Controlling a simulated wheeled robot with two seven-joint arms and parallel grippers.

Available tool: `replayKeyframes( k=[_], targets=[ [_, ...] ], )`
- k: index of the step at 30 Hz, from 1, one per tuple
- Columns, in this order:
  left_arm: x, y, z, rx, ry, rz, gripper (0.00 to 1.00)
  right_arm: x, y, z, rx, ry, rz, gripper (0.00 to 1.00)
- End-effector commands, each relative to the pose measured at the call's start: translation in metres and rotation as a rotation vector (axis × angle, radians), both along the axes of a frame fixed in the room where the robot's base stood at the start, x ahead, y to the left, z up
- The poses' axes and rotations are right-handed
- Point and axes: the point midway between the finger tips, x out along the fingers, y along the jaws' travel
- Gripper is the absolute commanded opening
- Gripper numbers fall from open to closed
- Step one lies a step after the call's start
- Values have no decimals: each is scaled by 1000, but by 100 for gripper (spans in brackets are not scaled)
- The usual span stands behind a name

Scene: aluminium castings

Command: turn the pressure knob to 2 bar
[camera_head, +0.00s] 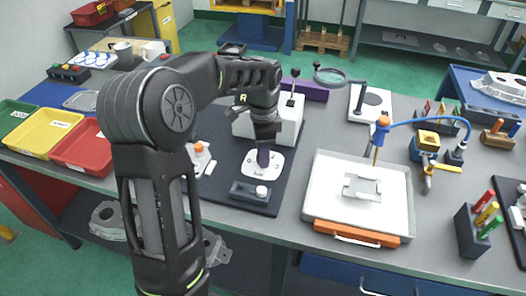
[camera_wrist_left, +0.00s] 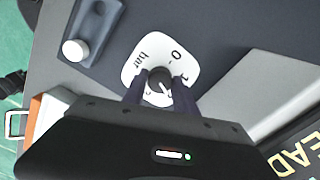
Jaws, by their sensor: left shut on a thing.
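The pressure knob (camera_wrist_left: 160,79) is a small dark round knob with a white pointer line, on a white dial plate (camera_wrist_left: 146,54) printed with "bar" and a 0. The other marks are partly covered by my fingers. In the wrist view my left gripper (camera_wrist_left: 159,88) has its two dark fingers on either side of the knob, shut on it. The line on the knob slants to the lower right there, away from the "bar" print. In the head view my left gripper (camera_head: 263,157) points down at the white dial plate (camera_head: 255,172). My right gripper is not in view.
A dark block with a white button (camera_head: 261,190) lies just in front of the dial. A white tray (camera_head: 314,193) with a metal casting stands to the right. A white machine (camera_head: 244,127) is close behind the gripper. Red and yellow bins (camera_head: 45,131) stand left.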

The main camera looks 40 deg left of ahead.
Motion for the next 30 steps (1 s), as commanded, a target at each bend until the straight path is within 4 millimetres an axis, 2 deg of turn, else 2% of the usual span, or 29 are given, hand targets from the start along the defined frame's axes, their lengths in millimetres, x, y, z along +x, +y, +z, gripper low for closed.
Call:
replayKeyframes(
  k=[9,24,25,30],
  targets=[
    [0,0,0,0,-1,-140,0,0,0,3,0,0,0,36],
    [1,0,0,1,-2,-163,0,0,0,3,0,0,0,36],
    [1,0,0,0,-3,-162,36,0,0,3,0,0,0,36],
    [0,0,0,0,-1,-162,50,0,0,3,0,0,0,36]
  ],
)
